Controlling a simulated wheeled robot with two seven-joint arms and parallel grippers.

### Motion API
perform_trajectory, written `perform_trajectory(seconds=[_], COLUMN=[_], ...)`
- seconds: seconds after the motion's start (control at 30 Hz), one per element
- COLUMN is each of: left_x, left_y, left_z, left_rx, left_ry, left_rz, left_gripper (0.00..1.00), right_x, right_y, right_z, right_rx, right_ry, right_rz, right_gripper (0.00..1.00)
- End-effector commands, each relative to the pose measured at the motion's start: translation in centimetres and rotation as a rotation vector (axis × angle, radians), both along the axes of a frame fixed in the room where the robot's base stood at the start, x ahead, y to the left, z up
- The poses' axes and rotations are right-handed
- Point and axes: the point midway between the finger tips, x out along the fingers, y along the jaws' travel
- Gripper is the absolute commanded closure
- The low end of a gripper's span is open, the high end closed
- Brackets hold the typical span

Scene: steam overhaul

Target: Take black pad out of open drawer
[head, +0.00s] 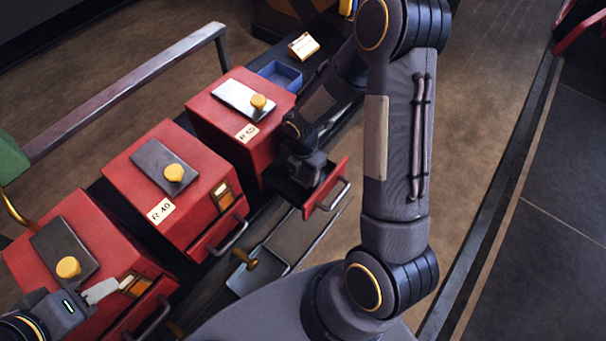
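The open drawer (327,187) is pulled out of the farthest red box (226,135), which is marked with a label. My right gripper (304,172) points down into this drawer, and its fingertips are hidden inside. The drawer's interior is dark around the gripper, and I cannot make out the black pad there. I cannot tell whether the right gripper holds anything. My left gripper (101,291) is at the lower left, over the nearest red box (66,239), with pale fingers. Its opening cannot be made out.
The middle red box (150,213) has a shut drawer. Each box has a plate with a yellow knob on top. A grey tray (262,272) with a yellow-handled thing lies below the open drawer. A blue bin (279,76) and a small card (303,46) stand behind. A metal rail runs left.

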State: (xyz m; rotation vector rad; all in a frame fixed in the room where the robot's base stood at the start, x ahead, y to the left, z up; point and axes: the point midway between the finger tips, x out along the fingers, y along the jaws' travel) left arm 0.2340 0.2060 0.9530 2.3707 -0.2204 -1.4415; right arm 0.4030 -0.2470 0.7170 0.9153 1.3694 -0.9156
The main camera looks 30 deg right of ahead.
Motion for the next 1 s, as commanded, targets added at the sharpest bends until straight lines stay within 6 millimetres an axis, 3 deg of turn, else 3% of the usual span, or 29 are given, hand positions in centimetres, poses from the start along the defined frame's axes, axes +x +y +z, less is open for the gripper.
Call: perform_trajectory(seconds=[0.1, 0.47, 0.7, 1.0], left_x=[0.0, 0.0, 0.0, 0.0], left_y=[0.0, 0.0, 0.0, 0.0], left_z=[0.0, 0.6, 3.5, 7.9], left_rx=[0.000, 0.000, 0.000, 0.000], left_ry=[0.000, 0.000, 0.000, 0.000], left_rz=[0.000, 0.000, 0.000, 0.000], left_gripper=[0.64, 0.64, 0.64, 0.64], right_x=[0.0, 0.0, 0.0, -4.4], right_y=[0.0, 0.0, 0.0, -1.9], right_z=[0.0, 0.7, 4.1, 9.7], right_rx=[0.000, 0.000, 0.000, 0.000], right_ry=[0.000, -0.001, -0.001, 0.000], right_rz=[0.000, 0.000, 0.000, -0.003], right_gripper=[0.70, 0.70, 0.70, 0.70])
